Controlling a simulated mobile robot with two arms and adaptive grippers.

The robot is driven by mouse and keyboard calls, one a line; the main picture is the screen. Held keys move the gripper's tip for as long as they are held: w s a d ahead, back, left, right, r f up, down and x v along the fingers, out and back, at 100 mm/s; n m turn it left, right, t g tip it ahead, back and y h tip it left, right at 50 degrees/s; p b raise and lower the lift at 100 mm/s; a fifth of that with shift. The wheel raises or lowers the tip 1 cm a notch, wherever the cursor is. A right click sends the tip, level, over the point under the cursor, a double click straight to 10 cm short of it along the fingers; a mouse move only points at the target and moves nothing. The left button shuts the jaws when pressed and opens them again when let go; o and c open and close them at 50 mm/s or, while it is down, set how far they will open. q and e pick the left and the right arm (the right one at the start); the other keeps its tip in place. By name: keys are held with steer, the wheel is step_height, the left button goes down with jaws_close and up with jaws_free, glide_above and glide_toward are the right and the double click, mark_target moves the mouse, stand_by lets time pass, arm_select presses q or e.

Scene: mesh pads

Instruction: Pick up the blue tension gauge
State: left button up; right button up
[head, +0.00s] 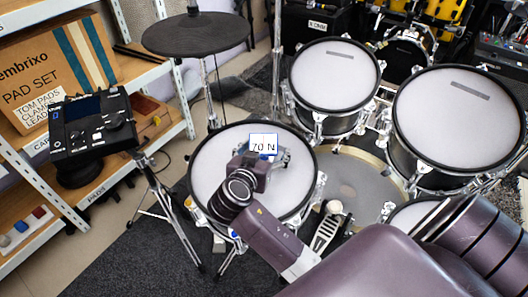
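The blue tension gauge (266,152) shows over the far half of the near-left mesh drum pad (212,172). A white panel reading "70 N" covers much of it, and only a little blue shows around the panel. My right gripper (262,160) comes in from the lower right and overlaps the near side of the gauge. Its wrist and body hide the fingers, so I cannot tell whether they are open or shut on the gauge. I also cannot tell whether the gauge rests on the pad or is above it. My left gripper is not in view.
A black cymbal pad (196,33) stands behind the drum. Two mesh toms (335,72) (455,115) are at the right, with a kick pedal (330,228) below. A drum module (92,130) on a stand and a shelf with a cardboard box (60,65) are at the left.

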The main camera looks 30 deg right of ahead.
steer(key=c, duration=1.8)
steer(key=shift+r, duration=0.15)
